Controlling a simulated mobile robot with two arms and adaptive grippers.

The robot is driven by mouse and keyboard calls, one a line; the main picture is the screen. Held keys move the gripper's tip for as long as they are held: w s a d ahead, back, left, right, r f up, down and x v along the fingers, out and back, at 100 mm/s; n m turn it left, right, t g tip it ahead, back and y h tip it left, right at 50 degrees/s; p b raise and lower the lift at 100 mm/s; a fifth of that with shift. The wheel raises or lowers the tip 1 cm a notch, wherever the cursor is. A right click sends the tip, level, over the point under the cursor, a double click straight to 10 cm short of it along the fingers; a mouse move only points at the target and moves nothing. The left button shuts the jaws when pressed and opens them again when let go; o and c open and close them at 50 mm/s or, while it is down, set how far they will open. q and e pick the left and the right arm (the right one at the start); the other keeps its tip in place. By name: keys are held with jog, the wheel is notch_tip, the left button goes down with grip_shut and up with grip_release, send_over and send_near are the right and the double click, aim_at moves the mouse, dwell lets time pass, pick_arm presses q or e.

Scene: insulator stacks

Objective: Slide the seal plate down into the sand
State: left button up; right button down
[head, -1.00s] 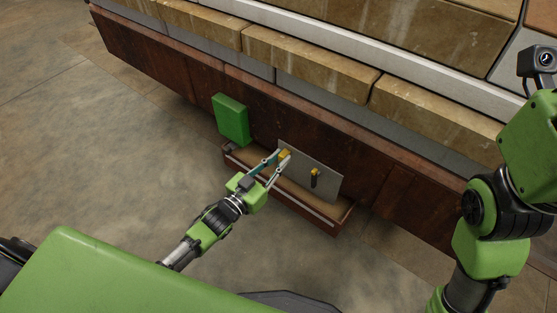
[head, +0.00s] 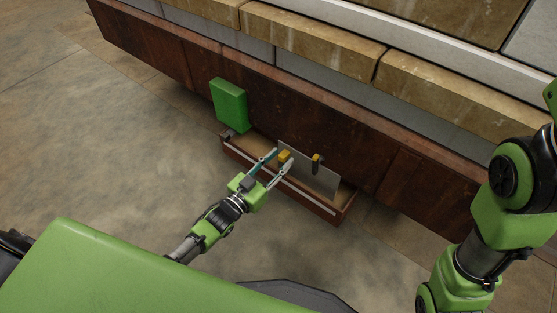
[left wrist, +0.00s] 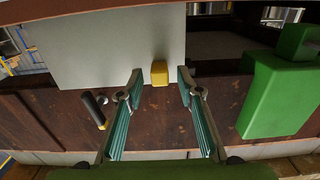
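The grey seal plate (head: 303,172) stands on edge in a long brown trough (head: 290,195) against the dark wall. Its lower part is hidden inside the trough, where tan sand (head: 248,148) shows. A yellow tab (head: 285,156) sits at the plate's upper edge; the left wrist view shows the tab (left wrist: 159,73) and the plate (left wrist: 110,45) too. My left gripper (head: 279,158) is open, its fingers on either side of the tab. In the left wrist view my left gripper (left wrist: 160,76) has a gap at both sides of it. My right gripper is out of view.
A dark peg with a yellow end (head: 316,162) juts from the wall just above the plate. Stone blocks run above. The floor (head: 110,140) in front is clear.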

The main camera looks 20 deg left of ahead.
pick_arm(q)
jog(key=shift+s, duration=0.1)
jog(key=v, duration=1.2)
dwell(0.4)
